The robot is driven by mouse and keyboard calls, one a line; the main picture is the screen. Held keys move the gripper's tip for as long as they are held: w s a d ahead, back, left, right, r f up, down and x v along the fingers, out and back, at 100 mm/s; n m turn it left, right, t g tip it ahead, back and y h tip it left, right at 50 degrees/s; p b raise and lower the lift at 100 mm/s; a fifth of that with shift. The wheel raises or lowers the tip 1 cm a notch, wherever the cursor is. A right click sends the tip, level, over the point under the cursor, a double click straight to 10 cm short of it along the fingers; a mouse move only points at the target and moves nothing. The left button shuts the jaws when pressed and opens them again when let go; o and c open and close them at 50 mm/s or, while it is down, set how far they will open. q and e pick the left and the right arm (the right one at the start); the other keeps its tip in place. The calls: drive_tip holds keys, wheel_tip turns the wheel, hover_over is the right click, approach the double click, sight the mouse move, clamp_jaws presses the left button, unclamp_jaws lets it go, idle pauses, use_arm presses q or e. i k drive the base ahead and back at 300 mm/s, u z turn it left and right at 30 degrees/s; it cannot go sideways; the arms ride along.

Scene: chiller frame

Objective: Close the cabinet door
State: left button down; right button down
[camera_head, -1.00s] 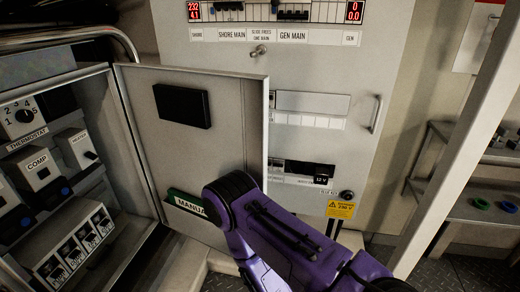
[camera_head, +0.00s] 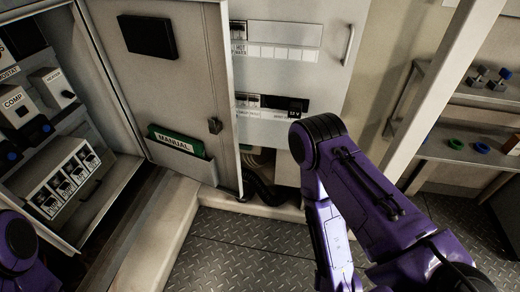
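The cabinet door (camera_head: 182,90) stands open, hinged on its left side at the cabinet. Its inner face shows a black box (camera_head: 148,36), a green manual (camera_head: 176,144) in a pocket, and a small dark latch (camera_head: 215,125) near the right edge. The open cabinet (camera_head: 108,195) is at the left, with switches and breakers inside. My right arm comes in from the lower right, its purple links right of the door and apart from it in the picture. Its gripper does not show. Only a purple part of my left arm shows at the lower left corner; its gripper is out of view.
A grey panel with a handle (camera_head: 348,45) stands behind the door. Shelves (camera_head: 470,140) with small coloured rings and knobs are at the right, behind a pale post (camera_head: 435,90). The patterned metal floor (camera_head: 235,250) is clear in front of the panel.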

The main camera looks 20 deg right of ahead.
sight(168, 63)
drive_tip(key=z, duration=1.7)
drive_tip(key=k, duration=0.75)
drive_tip(key=u, duration=0.95)
drive_tip(key=i, duration=1)
drive_tip(key=z, duration=0.1)
